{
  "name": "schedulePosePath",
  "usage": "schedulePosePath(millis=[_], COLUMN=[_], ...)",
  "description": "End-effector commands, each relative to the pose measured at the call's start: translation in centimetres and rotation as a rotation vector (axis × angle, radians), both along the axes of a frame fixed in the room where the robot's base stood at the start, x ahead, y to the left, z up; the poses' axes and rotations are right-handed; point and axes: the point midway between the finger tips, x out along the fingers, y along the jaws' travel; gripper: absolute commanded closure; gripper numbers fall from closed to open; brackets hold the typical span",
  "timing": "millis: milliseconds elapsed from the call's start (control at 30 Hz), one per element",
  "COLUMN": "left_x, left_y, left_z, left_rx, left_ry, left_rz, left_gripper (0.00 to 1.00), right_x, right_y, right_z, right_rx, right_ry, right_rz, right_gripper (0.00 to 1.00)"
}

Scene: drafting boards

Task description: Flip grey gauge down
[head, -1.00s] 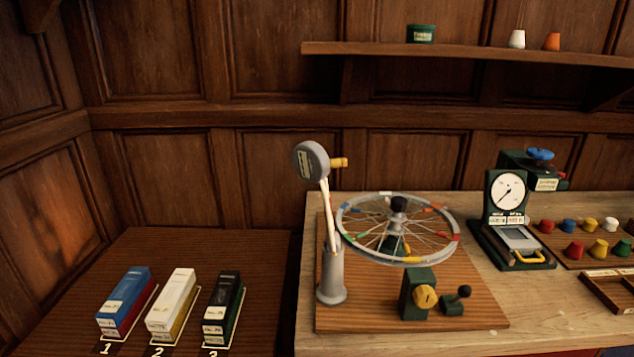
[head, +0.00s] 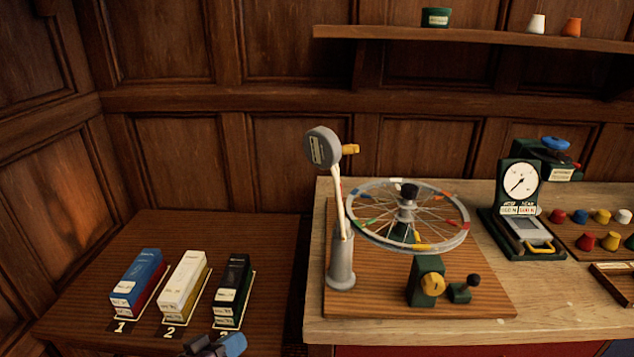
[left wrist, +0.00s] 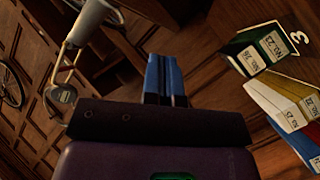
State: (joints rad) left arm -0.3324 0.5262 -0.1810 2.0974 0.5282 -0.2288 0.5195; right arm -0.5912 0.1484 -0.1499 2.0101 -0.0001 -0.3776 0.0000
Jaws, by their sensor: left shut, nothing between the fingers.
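The grey gauge (head: 322,148) is a round grey head with a pale label and a yellow tip. It is raised on a thin pale arm above a grey post (head: 341,262), left of the spoked wheel (head: 458,232). In the left wrist view the gauge (left wrist: 63,96) and its post (left wrist: 90,22) show at the upper left. My left gripper (head: 232,345) is at the bottom edge of the head view, in front of the black box, well below and left of the gauge. Its blue fingers (left wrist: 166,78) are shut and empty. My right gripper is not in view.
Blue (head: 138,280), white (head: 183,283) and black (head: 232,290) boxes stand on numbered spots on the low left table. A green block with a yellow knob (head: 432,284) stands before the wheel. A dial instrument (head: 520,180) is further right. A shelf (head: 480,36) runs above.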

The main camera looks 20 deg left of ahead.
Motion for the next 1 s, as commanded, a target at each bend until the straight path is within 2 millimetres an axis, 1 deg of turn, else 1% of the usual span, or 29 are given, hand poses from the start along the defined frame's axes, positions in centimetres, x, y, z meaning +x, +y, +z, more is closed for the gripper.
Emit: schedulePosePath(millis=[33, 167, 200, 267, 300, 367, 400, 500, 600, 700, 800, 1000], left_x=[1.4, 4.0, 4.7, 5.6, 6.1, 6.7, 7.0, 7.6, 7.9, 8.0, 8.1, 8.1], left_y=[0.1, -0.1, -0.1, -0.3, -0.3, -0.4, -0.5, -0.7, -0.9, -1.0, -1.0, -1.0], left_z=[2.5, 8.4, 10.2, 13.0, 14.8, 17.3, 18.9, 22.2, 24.5, 25.8, 26.3, 26.4], left_rx=[-0.08, -0.334, -0.409, -0.52, -0.592, -0.691, -0.75, -0.879, -0.97, -1.024, -1.049, -1.053], left_ry=[-0.02, -0.019, -0.011, 0.009, 0.027, 0.057, 0.079, 0.135, 0.181, 0.211, 0.225, 0.228], left_rz=[-0.028, -0.094, -0.114, -0.148, -0.17, -0.198, -0.217, -0.249, -0.27, -0.28, -0.283, -0.282], left_gripper=[1.0, 1.0, 1.0, 1.0, 1.0, 1.0, 1.0, 1.0, 1.0, 1.0, 1.0, 1.0], right_x=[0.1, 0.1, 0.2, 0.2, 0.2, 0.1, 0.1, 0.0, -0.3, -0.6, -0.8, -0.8], right_y=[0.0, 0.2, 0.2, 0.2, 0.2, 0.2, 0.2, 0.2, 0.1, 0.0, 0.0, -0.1], right_z=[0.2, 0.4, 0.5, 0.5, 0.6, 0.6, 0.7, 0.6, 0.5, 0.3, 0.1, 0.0], right_rx=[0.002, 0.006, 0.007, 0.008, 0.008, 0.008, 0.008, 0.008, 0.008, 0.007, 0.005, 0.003], right_ry=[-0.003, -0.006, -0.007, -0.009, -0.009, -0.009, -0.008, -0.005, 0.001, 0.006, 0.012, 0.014], right_rz=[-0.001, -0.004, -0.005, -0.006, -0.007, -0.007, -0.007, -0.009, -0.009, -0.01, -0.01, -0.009], right_gripper=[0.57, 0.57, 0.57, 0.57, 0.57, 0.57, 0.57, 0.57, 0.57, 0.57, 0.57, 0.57])
